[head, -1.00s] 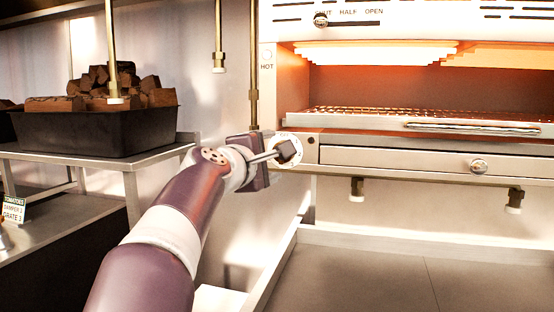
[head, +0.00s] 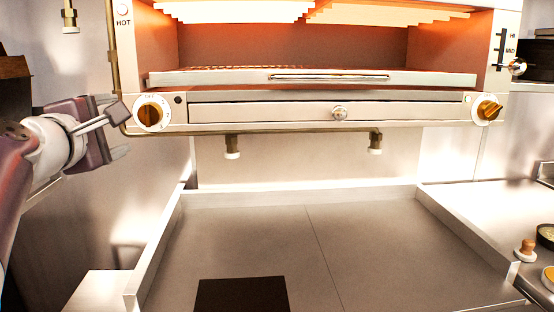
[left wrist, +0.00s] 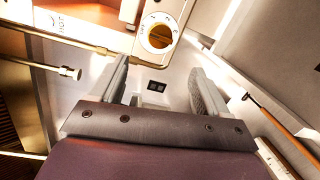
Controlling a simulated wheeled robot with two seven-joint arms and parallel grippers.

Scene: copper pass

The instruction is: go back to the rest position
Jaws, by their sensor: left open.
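My left gripper (head: 120,132) is at the left of the head view, beside the grill's left knob (head: 150,114). Its fingers are apart and nothing is between them. In the left wrist view the left gripper (left wrist: 158,85) is also open and empty. The knob (left wrist: 158,37) shows beyond the fingertips there, apart from them. The knob has a brass grip on a white dial. My right gripper is not in view.
The glowing grill (head: 300,45) has a rack, a drawer (head: 270,112) and a right knob (head: 488,110). A brass pipe (head: 290,129) runs beneath it. Below is a wide grey tray-like surface (head: 380,250) with raised edges and a dark square (head: 241,295). A small wooden-handled item (head: 526,250) stands at the right.

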